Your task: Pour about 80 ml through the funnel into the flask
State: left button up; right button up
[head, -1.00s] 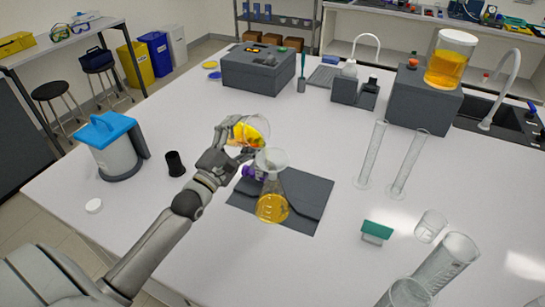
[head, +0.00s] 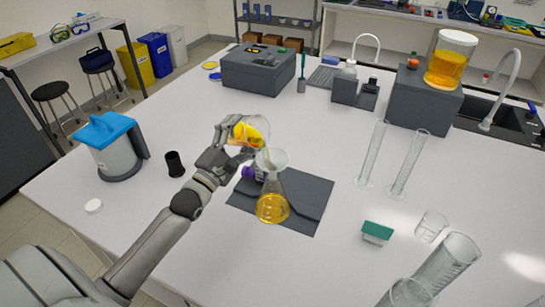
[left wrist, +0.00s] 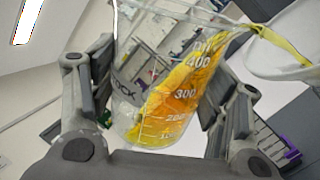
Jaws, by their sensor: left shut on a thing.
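My left gripper (head: 232,138) is shut on a clear glass beaker (head: 256,127) holding yellow-orange liquid. In the left wrist view the beaker (left wrist: 165,95) is between both fingers, with printed volume marks, and is strongly tilted to the right. Liquid reaches its lip beside the white funnel (left wrist: 285,45). In the head view the funnel (head: 272,158) sits in the neck of a conical flask (head: 272,205). The flask stands upright on a dark grey mat (head: 308,188) with yellow liquid in its lower part. My right gripper is not in view.
A purple object (head: 250,172) lies beside the flask's neck. Two tall glass cylinders (head: 373,155) and a small beaker (head: 430,226) stand to the right. A blue-lidded container (head: 112,145) and a black cup (head: 174,164) stand at the left. The front middle of the table is clear.

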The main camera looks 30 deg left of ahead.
pick_arm(q)
jog(key=shift+r+m, duration=0.3)
jog(key=shift+m, duration=0.2)
dwell(1.1)
jog(key=shift+d+r+m+h+b, duration=0.2)
jog(key=shift+m+h+b, duration=0.2)
jog(key=shift+b, duration=0.05)
dwell(1.0)
jog(key=n+p, duration=0.2)
jog(key=r+n+y+p, duration=0.1)
jog(key=p, duration=0.1)
jog(key=shift+a+n, duration=0.2)
jog(key=shift+n, duration=0.2)
jog(key=shift+f+y, duration=0.15)
jog(key=shift+y, duration=0.25)
jog(key=shift+r+n+p, duration=0.4)
jog(key=shift+n+p, duration=0.2)
jog(key=shift+p, duration=0.25)
jog(key=shift+w+a+n+g+y+p, duration=0.1)
jog(key=shift+n+g+y+p, duration=0.25)
jog(key=shift+n+p, duration=0.35)
jog(key=shift+f+n+y, duration=0.25)
jog(key=shift+f+n, duration=0.1)
jog(key=shift+n, duration=0.35)
jog(key=shift+a, duration=0.1)
